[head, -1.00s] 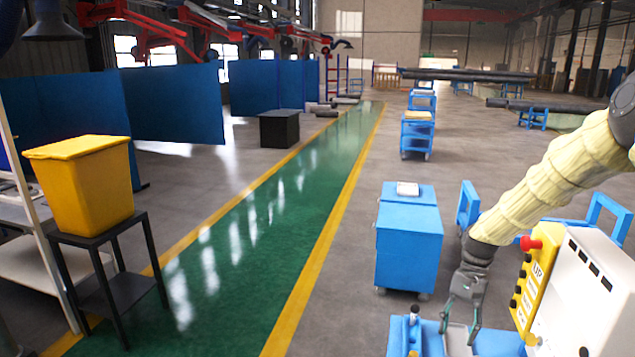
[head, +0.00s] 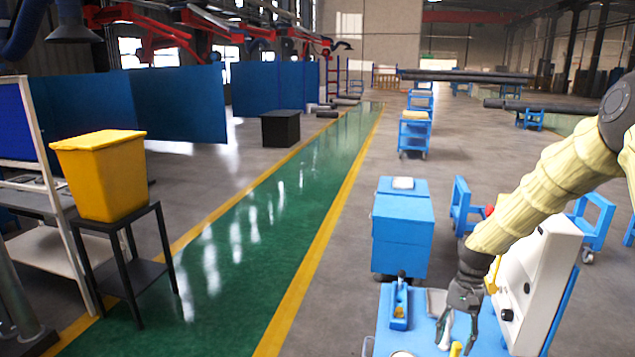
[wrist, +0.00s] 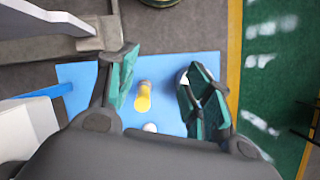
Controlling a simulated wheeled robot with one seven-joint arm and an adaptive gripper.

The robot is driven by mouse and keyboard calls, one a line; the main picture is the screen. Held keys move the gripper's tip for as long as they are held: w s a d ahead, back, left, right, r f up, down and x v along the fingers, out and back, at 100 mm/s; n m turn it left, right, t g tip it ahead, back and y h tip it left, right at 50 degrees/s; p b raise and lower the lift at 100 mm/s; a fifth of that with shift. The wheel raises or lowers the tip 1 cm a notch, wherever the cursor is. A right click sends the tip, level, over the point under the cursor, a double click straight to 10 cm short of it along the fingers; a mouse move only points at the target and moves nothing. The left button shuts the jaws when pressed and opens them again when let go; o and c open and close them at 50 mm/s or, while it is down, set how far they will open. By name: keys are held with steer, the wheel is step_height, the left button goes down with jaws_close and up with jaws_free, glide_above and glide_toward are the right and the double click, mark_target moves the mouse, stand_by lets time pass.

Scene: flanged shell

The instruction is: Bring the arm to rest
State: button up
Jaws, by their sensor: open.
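My gripper (head: 459,328) hangs at the end of my yellow-sleeved arm, at the lower right of the head view, above a blue worktop (head: 425,345). In the wrist view my gripper (wrist: 160,95) has its two green-lined fingers spread wide apart, with nothing held between them. A yellow cylindrical object (wrist: 143,97) shows between and below the fingers, on the blue surface. A small white round thing (wrist: 150,127) is partly hidden near it.
A blue tool (head: 400,303) stands on the worktop beside my gripper. A white box-shaped panel (head: 537,280) is close on the right. A blue cabinet (head: 402,237) stands behind.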

steer(key=s+a+f+n+b, duration=0.1)
steer(key=s+a+f+b, duration=0.1)
steer(key=s+f, duration=0.5)
steer(key=s+a+f+n+t+b, duration=0.1)
steer(key=s+a+f, duration=0.15)
steer(key=f, duration=0.75)
steer(key=s+a+f+n+b, duration=0.1)
steer(key=s+a+f+b, duration=0.2)
steer(key=f, duration=0.6)
steer(key=s+a+f+n+t+h+b, duration=0.1)
steer(key=s+f, duration=0.5)
steer(key=s, duration=0.7)
steer(key=s+a+f+n+t+h+b, duration=0.1)
steer(key=s+f, duration=0.5)
steer(key=s, duration=0.6)
steer(key=shift+s+a+f+n+t+b, duration=0.2)
steer(key=shift+s+a+n+t+b, duration=0.15)
steer(key=shift+a+n+b, duration=0.5)
